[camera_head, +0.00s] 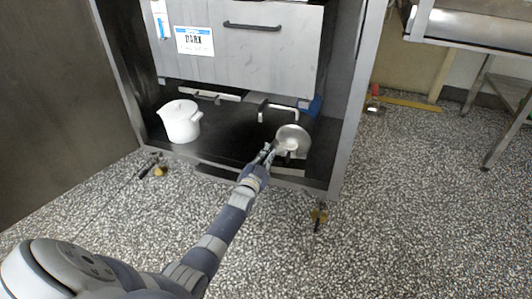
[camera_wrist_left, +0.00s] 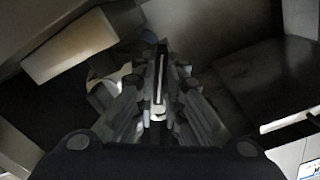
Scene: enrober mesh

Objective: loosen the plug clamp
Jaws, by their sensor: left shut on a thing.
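A round pale metal part (camera_head: 292,134), which looks like the plug with its clamp, sits low in the open cabinet in the head view. My left gripper (camera_head: 268,153) reaches in from the lower left, its tips at the left side of this round part. In the left wrist view my left gripper (camera_wrist_left: 160,85) is shut on a thin, light, upright strip (camera_wrist_left: 160,68), which looks like part of the plug clamp. The fingers hide most of what they hold. My right gripper is not in view.
A grey drawer front (camera_head: 245,55) with a black handle hangs above. Cabinet posts stand on both sides. The speckled floor (camera_head: 420,190) at right is mostly clear.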

